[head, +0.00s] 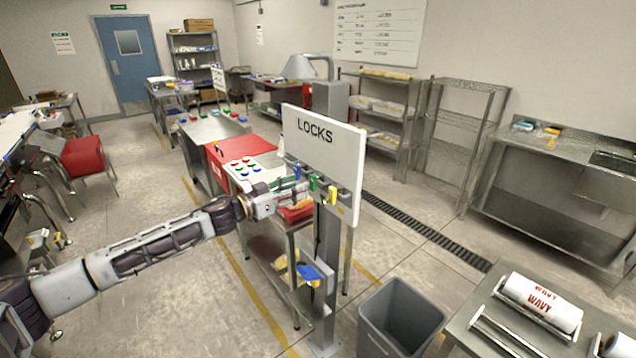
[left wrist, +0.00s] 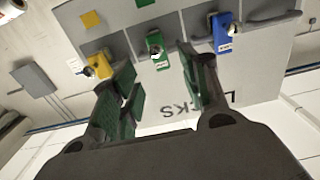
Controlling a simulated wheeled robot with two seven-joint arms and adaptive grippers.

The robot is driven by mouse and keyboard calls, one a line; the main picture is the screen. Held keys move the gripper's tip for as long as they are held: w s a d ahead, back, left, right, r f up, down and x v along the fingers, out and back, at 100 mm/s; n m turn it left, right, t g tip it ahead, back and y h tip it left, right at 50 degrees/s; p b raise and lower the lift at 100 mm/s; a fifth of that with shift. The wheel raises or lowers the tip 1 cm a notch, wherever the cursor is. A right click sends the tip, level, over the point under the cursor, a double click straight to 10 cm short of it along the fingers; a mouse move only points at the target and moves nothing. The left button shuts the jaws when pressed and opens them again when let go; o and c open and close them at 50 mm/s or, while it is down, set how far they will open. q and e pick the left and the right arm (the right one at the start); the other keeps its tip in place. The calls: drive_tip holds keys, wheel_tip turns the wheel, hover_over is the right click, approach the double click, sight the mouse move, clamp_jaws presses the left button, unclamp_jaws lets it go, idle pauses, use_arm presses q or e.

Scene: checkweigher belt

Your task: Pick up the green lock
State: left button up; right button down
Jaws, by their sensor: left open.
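The green lock (head: 314,183) hangs on the lower edge of the LOCKS board (head: 318,146) in the head view. In the left wrist view, the green lock (left wrist: 155,46) hangs between a yellow lock (left wrist: 100,66) and a blue lock (left wrist: 222,34). My left gripper (head: 296,187) is open in front of the board. In the left wrist view, the left gripper (left wrist: 158,78) has its green-padded fingers on either side of the green lock's line, with the lock just beyond the tips. Nothing is between the fingers. My right gripper is not in view.
A yellow lock (head: 331,195) hangs right of the green one. A grey bin (head: 400,318) stands on the floor right of the board's post. A metal table with a WAVY roll (head: 541,303) is at the lower right. A red machine (head: 240,149) stands behind the gripper.

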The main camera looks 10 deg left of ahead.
sight(311, 180)
use_arm(q)
drive_tip(key=shift+r+p+x, duration=0.15)
drive_tip(key=shift+p+x, duration=0.15)
drive_tip(key=shift+x, duration=0.4)
drive_tip(key=shift+r+p+x, duration=0.15)
drive_tip(key=shift+p+x, duration=0.1)
drive_tip(key=shift+x, duration=1.4)
drive_tip(key=shift+f, duration=0.15)
